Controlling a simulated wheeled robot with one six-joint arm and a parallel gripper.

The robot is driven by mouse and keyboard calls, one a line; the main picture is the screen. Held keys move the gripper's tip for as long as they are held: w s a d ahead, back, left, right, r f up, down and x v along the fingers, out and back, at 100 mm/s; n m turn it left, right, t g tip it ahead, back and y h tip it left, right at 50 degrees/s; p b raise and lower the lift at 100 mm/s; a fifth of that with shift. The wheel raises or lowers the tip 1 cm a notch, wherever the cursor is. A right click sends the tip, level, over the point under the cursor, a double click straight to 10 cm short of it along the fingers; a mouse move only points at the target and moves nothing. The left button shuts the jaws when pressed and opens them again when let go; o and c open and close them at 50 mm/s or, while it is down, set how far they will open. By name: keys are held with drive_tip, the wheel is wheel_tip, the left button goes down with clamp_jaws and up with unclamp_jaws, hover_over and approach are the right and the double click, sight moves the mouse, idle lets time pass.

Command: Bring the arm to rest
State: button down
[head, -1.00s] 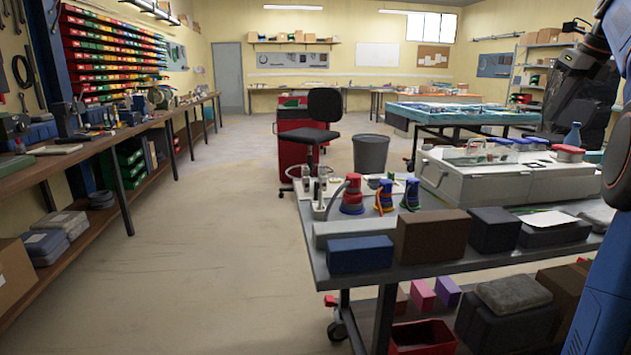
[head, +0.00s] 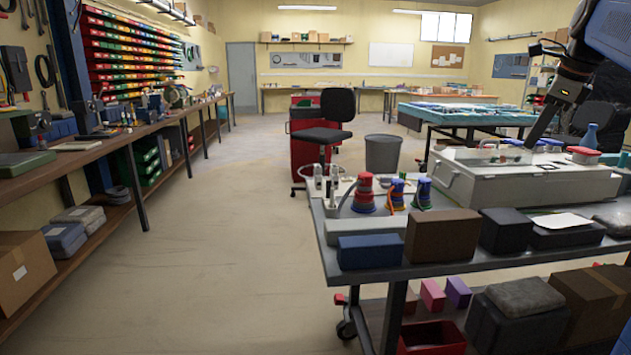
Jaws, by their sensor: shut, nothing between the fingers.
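My gripper (head: 532,142) shows at the upper right of the head view, at the end of my dark wrist. It points down and slightly left, with its tip in front of or over the light grey socket box (head: 520,188) on the bench; the gap to it cannot be judged. The fingers look shut together and hold nothing. The upper part of my arm is cut off by the right picture edge.
The grey workbench (head: 470,262) carries a brown block (head: 442,235), a blue block (head: 370,252), coloured stacked cones (head: 364,195) and a blue bottle (head: 590,135). A bin (head: 382,153) and chair (head: 337,103) stand behind. Floor at left centre is clear.

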drive_tip(key=s+a+f+n, duration=1.4)
drive_tip(key=a+f, duration=0.1)
drive_tip(key=a, duration=0.1)
drive_tip(key=s+a+f+n, duration=0.3)
drive_tip(key=s+f+n, duration=0.3)
drive_tip(key=f, duration=0.3)
drive_tip(key=s+a+f+n, duration=0.3)
drive_tip(key=s+f+n, duration=0.3)
drive_tip(key=s+f, duration=0.2)
wheel_tip(320, 180, down, 2)
drive_tip(key=shift+s+f, duration=0.1)
drive_tip(key=shift+s, duration=0.25)
drive_tip(key=shift+a, duration=0.1)
